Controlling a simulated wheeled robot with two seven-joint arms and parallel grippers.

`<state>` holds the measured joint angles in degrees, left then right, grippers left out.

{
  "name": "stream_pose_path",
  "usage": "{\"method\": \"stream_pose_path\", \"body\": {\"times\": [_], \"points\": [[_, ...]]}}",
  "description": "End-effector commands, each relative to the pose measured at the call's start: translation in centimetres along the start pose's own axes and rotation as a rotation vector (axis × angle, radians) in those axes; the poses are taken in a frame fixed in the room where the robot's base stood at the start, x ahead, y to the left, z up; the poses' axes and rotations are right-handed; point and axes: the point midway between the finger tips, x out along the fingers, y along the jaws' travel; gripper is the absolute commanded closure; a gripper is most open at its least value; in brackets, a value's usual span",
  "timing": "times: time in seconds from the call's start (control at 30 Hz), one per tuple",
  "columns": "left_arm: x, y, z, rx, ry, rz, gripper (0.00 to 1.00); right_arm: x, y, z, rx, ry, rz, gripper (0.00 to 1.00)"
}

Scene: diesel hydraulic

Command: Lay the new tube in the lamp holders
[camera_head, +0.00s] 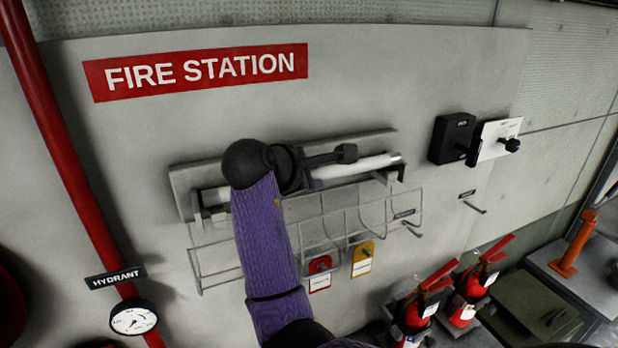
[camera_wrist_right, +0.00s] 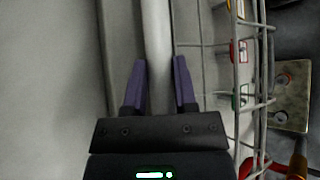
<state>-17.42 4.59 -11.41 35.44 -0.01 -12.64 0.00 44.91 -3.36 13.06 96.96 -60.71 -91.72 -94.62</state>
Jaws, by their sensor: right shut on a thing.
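The white tube (camera_head: 365,167) lies lengthwise along the grey lamp fixture (camera_head: 182,190) on the wall. Its right end and a short piece at the left show; my arm and gripper hide the middle. My right gripper (camera_head: 325,170) is at the tube, right of the fixture's middle. In the right wrist view the tube (camera_wrist_right: 156,45) runs between its two purple fingers (camera_wrist_right: 159,75), which are shut on it. A small dark holder shows near the tube's right end; I cannot tell if the ends are seated. My left gripper is not in view.
A wire guard (camera_head: 200,272) hangs below the fixture. A red tag (camera_head: 320,265) and a yellow tag (camera_head: 362,262) hang by it. A black box (camera_head: 452,138) and a white card (camera_head: 499,136) are on the right. Fire extinguishers (camera_head: 470,295) stand lower right. A red pipe (camera_head: 65,145) runs down the left.

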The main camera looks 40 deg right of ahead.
Motion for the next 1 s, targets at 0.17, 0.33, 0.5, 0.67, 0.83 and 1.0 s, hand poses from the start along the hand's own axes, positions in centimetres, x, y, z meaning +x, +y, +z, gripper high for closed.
{"method": "stream_pose_path", "body": {"times": [0.17, 0.33, 0.5, 0.67, 0.83, 1.0], "points": [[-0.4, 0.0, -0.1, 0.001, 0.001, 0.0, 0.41, 0.9, -1.3, -0.9, 0.001, 0.001, 0.001, 1.0], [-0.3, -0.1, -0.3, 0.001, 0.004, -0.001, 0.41, 0.9, -1.3, -0.9, 0.001, 0.001, 0.001, 1.0], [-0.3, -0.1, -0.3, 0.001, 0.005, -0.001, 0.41, 1.1, -1.5, -1.1, 0.0, 0.0, 0.001, 0.53], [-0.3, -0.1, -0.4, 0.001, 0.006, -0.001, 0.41, 1.1, -1.4, -1.1, 0.0, 0.0, 0.001, 0.3], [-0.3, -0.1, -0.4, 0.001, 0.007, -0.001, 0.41, 1.0, -1.4, -1.1, 0.0, 0.0, 0.001, 0.3], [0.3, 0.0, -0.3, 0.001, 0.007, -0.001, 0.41, -0.4, -1.4, -1.1, 0.002, 0.002, 0.004, 0.3]]}}
